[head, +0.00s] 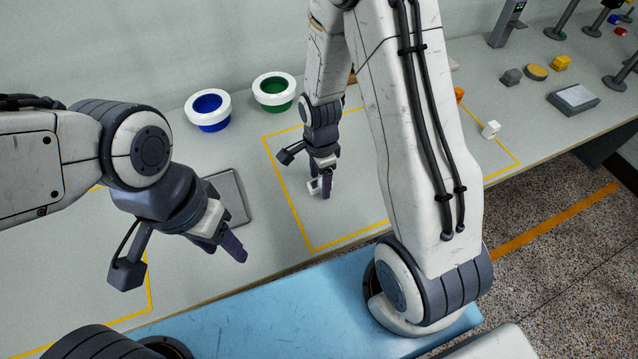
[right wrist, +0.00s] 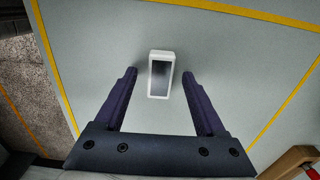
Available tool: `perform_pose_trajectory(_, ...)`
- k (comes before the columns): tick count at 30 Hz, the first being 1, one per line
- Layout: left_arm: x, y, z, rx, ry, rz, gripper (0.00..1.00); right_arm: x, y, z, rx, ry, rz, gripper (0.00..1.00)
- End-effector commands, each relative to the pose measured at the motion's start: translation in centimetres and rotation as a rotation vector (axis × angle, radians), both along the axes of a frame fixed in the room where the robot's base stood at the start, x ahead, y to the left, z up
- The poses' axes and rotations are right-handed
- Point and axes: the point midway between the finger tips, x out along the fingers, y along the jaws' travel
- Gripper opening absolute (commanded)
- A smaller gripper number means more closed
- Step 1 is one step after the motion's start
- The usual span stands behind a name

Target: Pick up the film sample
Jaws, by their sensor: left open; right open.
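The film sample (right wrist: 160,76) is a small white-framed block with a dark face. In the right wrist view it lies between and slightly beyond my right gripper's fingertips, with a gap on both sides. My right gripper (right wrist: 158,76) is open and points down at it; nothing is held. In the head view my right gripper (head: 321,188) is low over the yellow-outlined area, with a small white piece by its fingertips, probably the sample, partly hidden. My left gripper (head: 234,249) is open and empty, above the table's front left part.
A blue-lined bowl (head: 208,110) and a green-lined bowl (head: 274,92) stand at the back. A grey flat plate (head: 229,197) lies beside my left gripper. A white block (head: 490,129) is at the right. Several blocks and stands are farther right. Yellow tape (head: 288,199) outlines the work area.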

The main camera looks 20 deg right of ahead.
Motion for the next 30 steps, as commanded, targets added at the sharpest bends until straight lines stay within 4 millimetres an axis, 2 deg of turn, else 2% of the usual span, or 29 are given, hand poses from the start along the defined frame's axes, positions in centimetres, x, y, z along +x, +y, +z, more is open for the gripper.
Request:
perform_pose_trajectory(5,0.0,0.0,0.0,0.000,0.000,0.000,0.50,0.0,0.0,0.0,0.000,-0.001,0.000,0.72)
perform_pose_trajectory(11,0.0,0.0,0.0,0.000,0.000,0.000,0.50,0.0,0.0,0.0,0.000,-0.001,0.000,0.00)
perform_pose_trajectory(23,0.0,0.0,0.0,0.000,0.000,0.000,0.50,0.1,0.0,0.4,0.000,-0.002,0.000,0.00)
perform_pose_trajectory(30,0.0,0.0,-0.1,0.000,0.000,0.000,0.50,0.2,0.0,3.0,0.000,-0.007,0.000,0.00)
